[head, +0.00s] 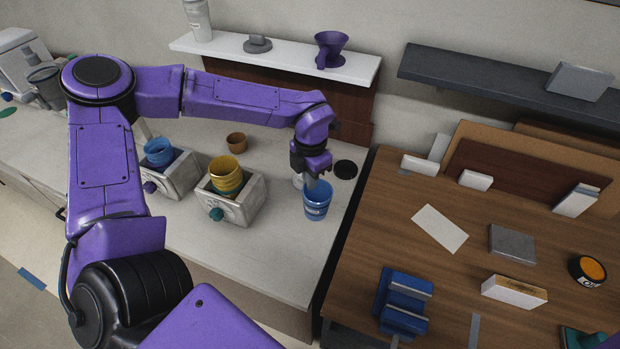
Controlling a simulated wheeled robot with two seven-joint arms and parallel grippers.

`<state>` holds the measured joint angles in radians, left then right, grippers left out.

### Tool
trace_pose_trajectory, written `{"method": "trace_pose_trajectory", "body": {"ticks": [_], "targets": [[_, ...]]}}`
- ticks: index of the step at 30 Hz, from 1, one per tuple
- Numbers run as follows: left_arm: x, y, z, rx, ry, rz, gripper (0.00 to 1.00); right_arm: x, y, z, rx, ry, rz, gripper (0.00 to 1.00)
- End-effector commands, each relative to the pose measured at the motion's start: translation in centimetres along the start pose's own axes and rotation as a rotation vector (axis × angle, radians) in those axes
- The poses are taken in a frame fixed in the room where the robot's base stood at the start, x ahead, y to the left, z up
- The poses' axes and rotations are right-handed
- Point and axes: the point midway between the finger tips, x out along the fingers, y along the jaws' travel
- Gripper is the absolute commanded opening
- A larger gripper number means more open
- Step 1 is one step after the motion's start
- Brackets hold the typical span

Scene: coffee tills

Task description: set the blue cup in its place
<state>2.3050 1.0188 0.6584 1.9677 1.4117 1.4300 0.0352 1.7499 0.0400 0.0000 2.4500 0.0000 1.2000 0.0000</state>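A blue cup (317,203) with a pale label is upright at the right side of the pale counter (270,255). My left gripper (316,182) points down at this cup, with its fingertips at the rim. I cannot tell whether the fingers are closed on the wall or whether the cup bears on the counter. Another blue vessel (158,152) sits in the left grey box-like stand (178,183). A yellow cup (227,174) sits in the stand (240,205) to its right. My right gripper is not in view.
A black disc (345,170) lies behind the blue cup, and a small brown cup (236,142) stands farther back. A white shelf (280,57) holds a purple dripper (330,48). The wooden table (390,200) at right carries a blue rack (403,303) and several boxes.

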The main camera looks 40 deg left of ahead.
Motion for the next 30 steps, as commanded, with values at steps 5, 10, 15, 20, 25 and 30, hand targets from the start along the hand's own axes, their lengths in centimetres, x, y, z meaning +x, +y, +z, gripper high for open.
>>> {"method": "trace_pose_trajectory", "body": {"ticks": [5,10,15,20,25,30], "targets": [[-1.7,0.0,0.1,0.0,-0.002,0.001,0.0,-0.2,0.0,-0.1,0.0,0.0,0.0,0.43],[-3.4,0.0,0.0,0.0,-0.002,0.0,0.0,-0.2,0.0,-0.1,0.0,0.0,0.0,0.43],[-5.0,0.0,0.0,0.0,-0.002,0.001,0.0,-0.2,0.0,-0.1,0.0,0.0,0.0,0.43],[-6.5,0.0,0.1,-0.001,-0.002,0.001,0.0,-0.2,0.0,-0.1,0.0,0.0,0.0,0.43],[-8.2,0.0,0.0,-0.001,-0.002,0.0,0.0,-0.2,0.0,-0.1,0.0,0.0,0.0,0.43],[-9.8,0.0,0.1,0.0,-0.002,0.001,0.0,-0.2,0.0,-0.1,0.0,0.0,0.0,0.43]]}}
